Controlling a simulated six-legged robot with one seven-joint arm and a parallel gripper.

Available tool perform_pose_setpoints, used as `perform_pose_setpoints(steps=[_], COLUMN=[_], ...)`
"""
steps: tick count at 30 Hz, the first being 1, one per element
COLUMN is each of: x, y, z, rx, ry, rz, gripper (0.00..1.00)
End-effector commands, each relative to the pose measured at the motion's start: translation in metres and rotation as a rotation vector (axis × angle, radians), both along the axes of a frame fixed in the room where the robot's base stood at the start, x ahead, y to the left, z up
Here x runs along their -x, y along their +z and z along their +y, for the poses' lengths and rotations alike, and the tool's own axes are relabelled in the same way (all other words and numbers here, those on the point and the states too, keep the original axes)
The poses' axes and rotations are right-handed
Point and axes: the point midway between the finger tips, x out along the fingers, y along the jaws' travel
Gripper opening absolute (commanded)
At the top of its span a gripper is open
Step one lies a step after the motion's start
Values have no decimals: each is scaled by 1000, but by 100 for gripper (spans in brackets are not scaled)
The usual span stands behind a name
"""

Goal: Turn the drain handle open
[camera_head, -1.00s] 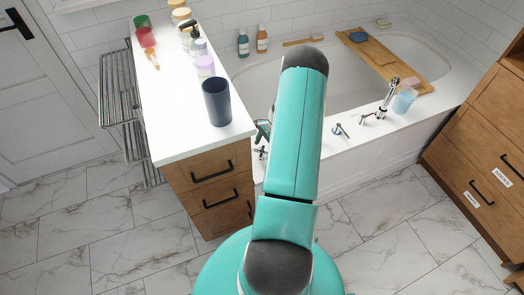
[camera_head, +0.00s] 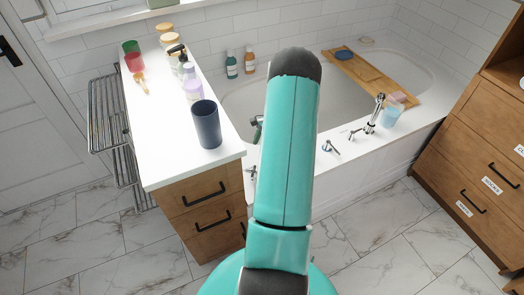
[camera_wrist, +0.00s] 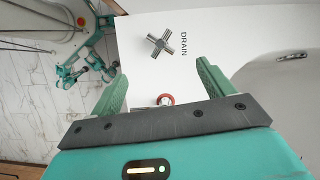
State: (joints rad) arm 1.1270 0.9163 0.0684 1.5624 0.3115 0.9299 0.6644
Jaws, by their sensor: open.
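The drain handle (camera_wrist: 160,42) is a silver cross-shaped knob on the white tub deck, beside the printed word DRAIN in the wrist view. My gripper (camera_wrist: 161,70) is open, its two green fingers spread. The handle lies beyond the fingertips, roughly centred between them, with nothing gripped. In the head view my teal arm hides most of the gripper; a small dark green part (camera_head: 257,128) shows left of the arm. A silver fitting (camera_head: 251,172) shows at the tub edge there, partly hidden; I cannot tell if it is the drain handle.
A small round fitting with a red ring (camera_wrist: 165,99) sits near my gripper's palm. The white counter (camera_head: 170,130) with a dark cup (camera_head: 206,124) stands close left of my arm. The tub faucet (camera_head: 375,112) and a silver lever (camera_head: 330,147) are to the right.

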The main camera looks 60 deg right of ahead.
Motion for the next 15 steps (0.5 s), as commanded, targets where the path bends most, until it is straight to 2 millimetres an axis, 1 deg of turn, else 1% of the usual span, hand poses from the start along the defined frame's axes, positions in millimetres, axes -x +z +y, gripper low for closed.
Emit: perform_pose_setpoints(steps=[2, 10, 12, 15], x=[2, 5, 4, 2], y=[-1, -1, 0, -2], z=[6, 40, 44, 48], rx=[39, 327, 372, 396], ry=[69, 605, 694, 741], rz=[-21, -159, -178, -189], gripper=[81, 81, 81, 81])
